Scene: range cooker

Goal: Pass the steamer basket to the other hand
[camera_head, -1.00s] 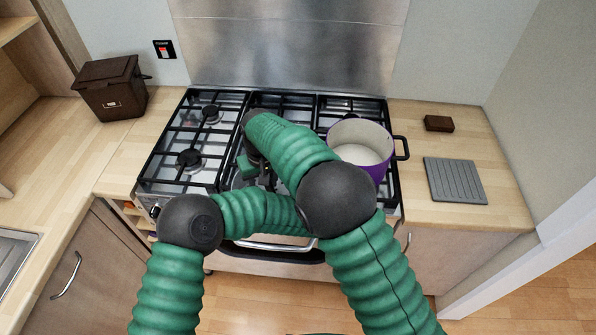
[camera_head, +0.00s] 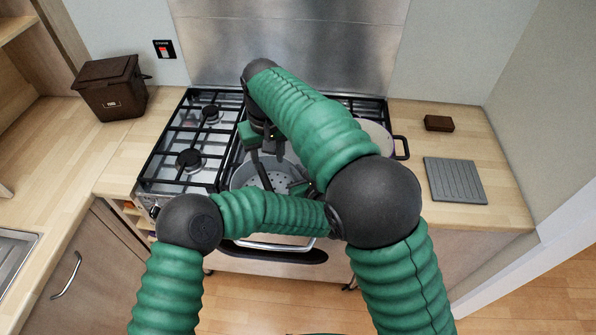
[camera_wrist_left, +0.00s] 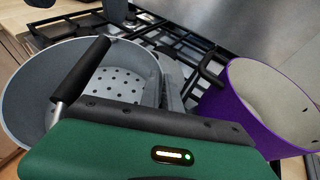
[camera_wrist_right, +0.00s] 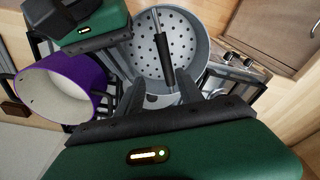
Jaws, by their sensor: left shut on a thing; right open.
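The steamer basket (camera_head: 252,172) is a round grey pan with a perforated floor, over the front middle of the cooker. It also shows in the left wrist view (camera_wrist_left: 30,95) and right wrist view (camera_wrist_right: 199,45), with a black-gripped bar handle (camera_wrist_right: 160,48) across it. My left gripper (camera_head: 298,187) is shut on the basket at its right side; its fingers (camera_wrist_left: 168,88) meet the rim. My right gripper (camera_head: 264,158) is open, above the basket. In the right wrist view its fingers (camera_wrist_right: 163,84) stand either side of the handle's near end; contact cannot be told.
A purple pot (camera_wrist_left: 255,115) stands to the right on the cooker, mostly hidden by my right arm in the head view. Black grates (camera_head: 185,135) cover the hob. A brown bin (camera_head: 110,88) and a grey ridged board (camera_head: 455,180) sit on the counters.

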